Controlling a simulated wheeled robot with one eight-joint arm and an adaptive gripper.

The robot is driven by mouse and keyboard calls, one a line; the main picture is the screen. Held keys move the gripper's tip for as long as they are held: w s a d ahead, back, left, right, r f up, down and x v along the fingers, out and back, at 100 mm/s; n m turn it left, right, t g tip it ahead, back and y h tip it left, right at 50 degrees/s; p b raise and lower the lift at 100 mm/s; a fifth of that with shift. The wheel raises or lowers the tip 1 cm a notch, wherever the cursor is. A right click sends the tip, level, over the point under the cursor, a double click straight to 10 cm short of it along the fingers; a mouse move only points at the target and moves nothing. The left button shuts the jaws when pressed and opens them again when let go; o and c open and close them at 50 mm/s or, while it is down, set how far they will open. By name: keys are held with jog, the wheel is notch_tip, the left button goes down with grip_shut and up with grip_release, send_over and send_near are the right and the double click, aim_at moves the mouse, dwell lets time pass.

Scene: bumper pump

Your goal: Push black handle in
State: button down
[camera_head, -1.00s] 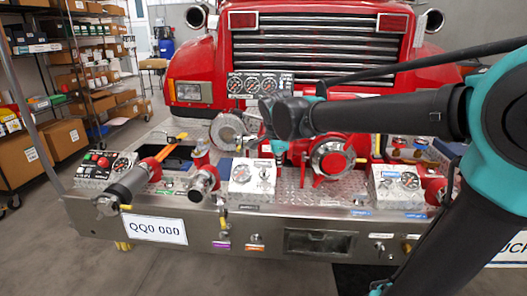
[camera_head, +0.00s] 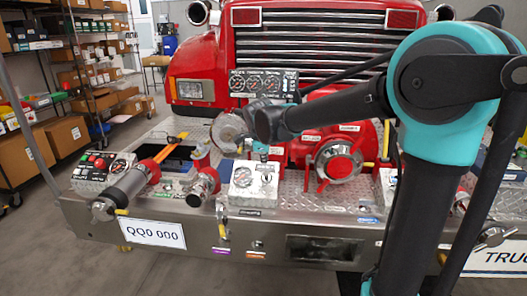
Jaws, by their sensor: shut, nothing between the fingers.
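The pump panel is built into the silver front bumper (camera_head: 330,222) of a red fire truck (camera_head: 330,60). My gripper (camera_head: 262,153) is low over the middle of the bumper, just behind a white control box (camera_head: 253,186) and left of the red pump cap (camera_head: 338,162). Its teal fingertips point down and look shut, with nothing seen in them. My wrist hides part of the area behind it. I cannot make out a black handle for certain; it may be hidden behind my wrist or gripper. I cannot tell whether the fingertips touch anything.
A gauge panel (camera_head: 263,84) stands behind my wrist. At left are a button box (camera_head: 103,172) and two red-and-silver hose fittings. My arm hides much of the bumper's right side. Shelves with boxes (camera_head: 100,80) stand far left; the floor in front is clear.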

aim_at(266, 167)
jog(key=shift+x, duration=1.9)
jog(key=shift+x, duration=2.35)
jog(key=shift+d, duration=0.1)
jog(key=shift+s+r, duration=0.1)
